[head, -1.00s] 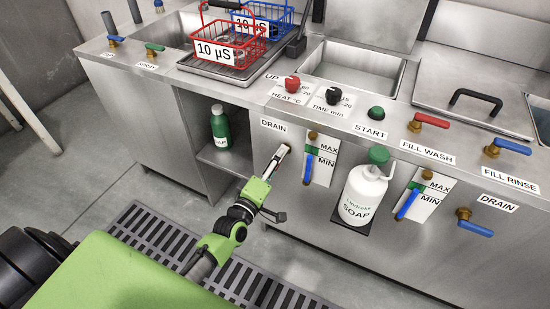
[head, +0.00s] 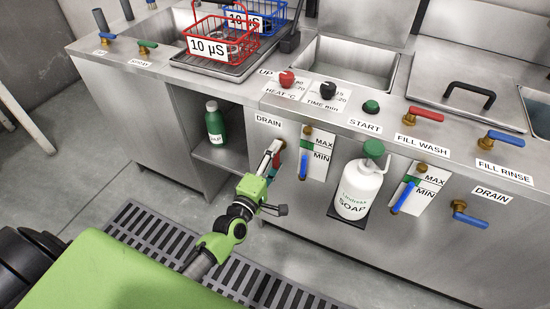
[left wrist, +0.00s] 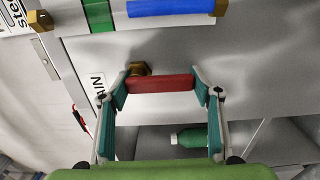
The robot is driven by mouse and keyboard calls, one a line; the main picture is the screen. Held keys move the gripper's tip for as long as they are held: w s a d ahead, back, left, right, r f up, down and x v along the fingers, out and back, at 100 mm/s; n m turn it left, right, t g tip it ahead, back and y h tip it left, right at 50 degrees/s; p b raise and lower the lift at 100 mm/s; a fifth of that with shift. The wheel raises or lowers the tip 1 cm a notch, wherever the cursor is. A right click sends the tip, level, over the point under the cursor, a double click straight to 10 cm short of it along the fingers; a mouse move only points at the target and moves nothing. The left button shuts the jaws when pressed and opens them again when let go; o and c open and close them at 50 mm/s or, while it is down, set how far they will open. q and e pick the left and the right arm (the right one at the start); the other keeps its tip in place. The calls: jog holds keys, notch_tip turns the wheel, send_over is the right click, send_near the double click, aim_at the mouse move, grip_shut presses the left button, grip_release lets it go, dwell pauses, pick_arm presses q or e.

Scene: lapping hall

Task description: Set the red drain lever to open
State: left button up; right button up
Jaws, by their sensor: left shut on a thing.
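The red drain lever (left wrist: 160,84) shows in the left wrist view, running from a brass fitting (left wrist: 139,69) and parallel to the blue bar of the level gauge. My left gripper (left wrist: 162,90) is shut on the lever, with one teal-padded finger at each of its ends. In the head view my left gripper (head: 273,157) is at the panel just below the left DRAIN label (head: 268,121). There the gripper hides most of the lever. My right gripper is not in view.
A level gauge (head: 317,158) is just right of the gripper. A white soap bottle (head: 357,190) stands farther right, and a blue drain lever (head: 472,219) is beyond it. A green bottle (head: 215,128) stands on the shelf to the left. A floor grate (head: 150,226) lies below.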

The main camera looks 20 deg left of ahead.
pick_arm(q)
jog(key=o, duration=1.6)
jog(key=shift+c, duration=0.2)
jog(key=shift+o, duration=0.4)
jog(key=shift+s, duration=0.2)
jog(key=s, duration=1.1)
jog(key=shift+s+a, duration=0.2)
jog(key=shift+s, duration=0.1)
